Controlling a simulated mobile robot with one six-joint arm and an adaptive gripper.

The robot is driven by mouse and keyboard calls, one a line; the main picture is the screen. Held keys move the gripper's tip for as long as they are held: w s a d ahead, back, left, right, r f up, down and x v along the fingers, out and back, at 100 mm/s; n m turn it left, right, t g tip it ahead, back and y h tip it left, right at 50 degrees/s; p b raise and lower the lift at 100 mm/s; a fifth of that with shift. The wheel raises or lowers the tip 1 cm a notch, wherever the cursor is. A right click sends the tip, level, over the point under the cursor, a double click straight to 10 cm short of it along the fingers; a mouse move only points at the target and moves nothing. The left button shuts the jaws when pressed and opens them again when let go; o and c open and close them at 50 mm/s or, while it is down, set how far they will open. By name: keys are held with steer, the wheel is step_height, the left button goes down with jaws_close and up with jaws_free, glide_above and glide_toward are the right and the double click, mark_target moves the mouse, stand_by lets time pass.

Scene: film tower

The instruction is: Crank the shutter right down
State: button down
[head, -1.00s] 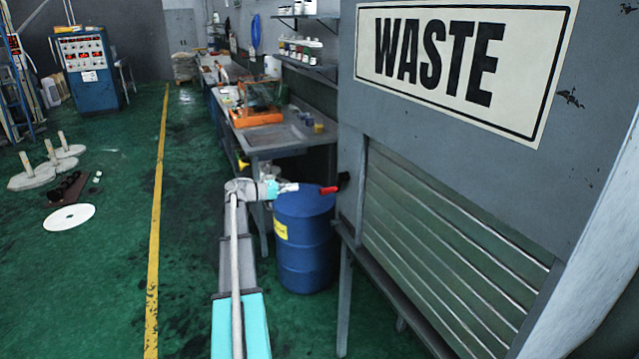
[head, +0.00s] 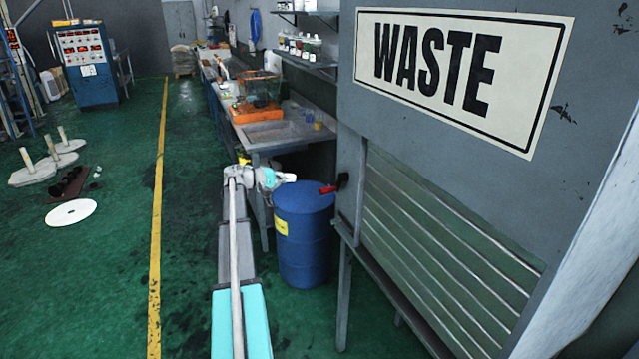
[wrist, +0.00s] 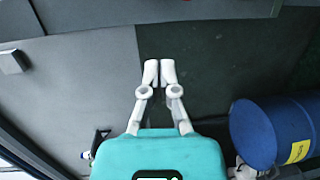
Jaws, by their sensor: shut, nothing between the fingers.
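The shutter (head: 425,262) is a panel of pale grey-green horizontal slats in the grey cabinet below the WASTE sign. Slats fill the part of the opening I see; its lower right is cut off by the picture edge. The crank has a red grip (head: 328,190) and a black hub (head: 343,180) on the cabinet's left side, the grip pointing left. My gripper (head: 289,178) is left of the red grip, with a gap between, above the blue drum. In the wrist view its fingers (wrist: 160,72) are together and empty. I cannot make out the crank there.
The blue drum (head: 303,240) stands under my gripper, left of the cabinet's legs; it also shows in the wrist view (wrist: 265,130). A sink bench (head: 275,135) runs behind.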

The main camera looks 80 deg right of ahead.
steer(key=m, duration=0.2)
steer(key=m+p, duration=0.1)
steer(key=m, duration=0.2)
steer(key=d+r+m, duration=0.1)
steer(key=m, duration=0.1)
steer(key=shift+w+d+m+y, duration=0.1)
steer(key=shift+w+m+y, duration=0.2)
steer(key=shift+w, duration=0.1)
steer(key=shift+s, duration=0.1)
steer(key=s+f+b, duration=0.3)
steer(key=s, duration=0.8)
steer(key=shift+d+f+b, duration=0.15)
steer(key=shift+f+b, duration=0.15)
steer(key=shift+f, duration=0.1)
